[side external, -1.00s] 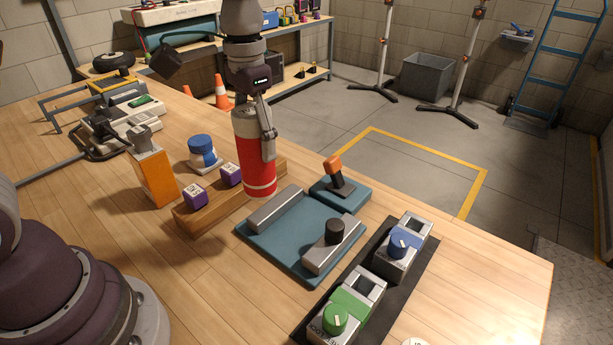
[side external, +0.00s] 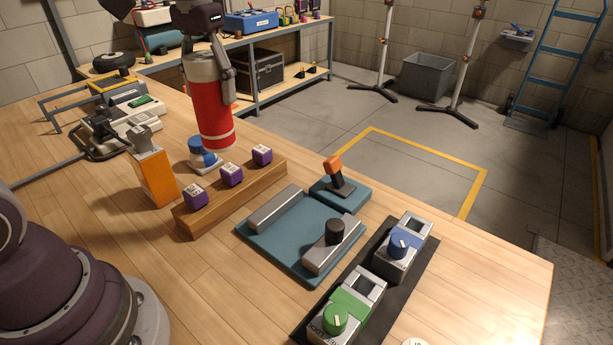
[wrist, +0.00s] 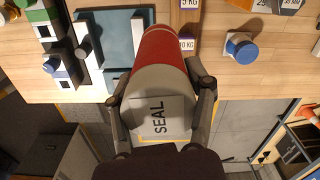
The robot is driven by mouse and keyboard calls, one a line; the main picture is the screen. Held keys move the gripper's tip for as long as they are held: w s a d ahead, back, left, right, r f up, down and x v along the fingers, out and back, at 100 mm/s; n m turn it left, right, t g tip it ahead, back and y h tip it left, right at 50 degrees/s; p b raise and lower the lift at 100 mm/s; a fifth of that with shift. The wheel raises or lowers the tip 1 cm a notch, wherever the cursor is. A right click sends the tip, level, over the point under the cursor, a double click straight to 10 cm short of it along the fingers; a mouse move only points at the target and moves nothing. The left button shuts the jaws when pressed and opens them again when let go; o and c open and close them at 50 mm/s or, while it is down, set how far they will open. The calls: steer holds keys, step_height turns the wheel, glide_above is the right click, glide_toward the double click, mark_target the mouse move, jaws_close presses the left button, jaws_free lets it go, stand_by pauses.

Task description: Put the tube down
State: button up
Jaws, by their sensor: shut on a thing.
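The tube is a red and white cylinder (side external: 214,118) with a silver-white top section. My gripper (side external: 209,72) is shut around its upper part and holds it nearly upright. In the side view it hangs in front of the workbench's far edge, with its bottom above or behind the blue-capped jar; its exact height is unclear. In the wrist view the tube (wrist: 164,80) lies between both fingers, with "SEAL" printed on its grey-white section. Its bottom end is hidden there.
A wooden block (side external: 235,198) carries purple weights. A blue-capped jar (side external: 203,153) and an orange box (side external: 153,176) stand nearby. A teal fixture (side external: 281,245) with grey bars and an orange-handled lever (side external: 336,176) are to the right. Bare wood (side external: 125,238) lies at front left.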

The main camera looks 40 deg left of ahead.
steer(key=s+a+n, duration=0.4)
steer(key=s+n, duration=0.4)
steer(key=s, duration=0.2)
steer(key=s+a+n, duration=0.5)
steer(key=s+n, duration=0.4)
steer(key=s, duration=0.1)
step_height(320, 180, down, 11)
steer(key=shift+w+a+f, duration=0.9)
steer(key=shift+w+a, duration=0.35)
steer(key=shift+a, duration=1)
steer(key=shift+w+a+f, duration=0.95)
steer(key=shift+w+a, duration=0.35)
steer(key=shift+a, duration=0.95)
steer(key=shift+w+a+f, duration=0.9)
steer(key=shift+w+a, duration=0.35)
steer(key=shift+a, duration=1)
steer(key=shift+f, duration=0.1)
steer(key=o, duration=1.3)
steer(key=shift+c, duration=0.2)
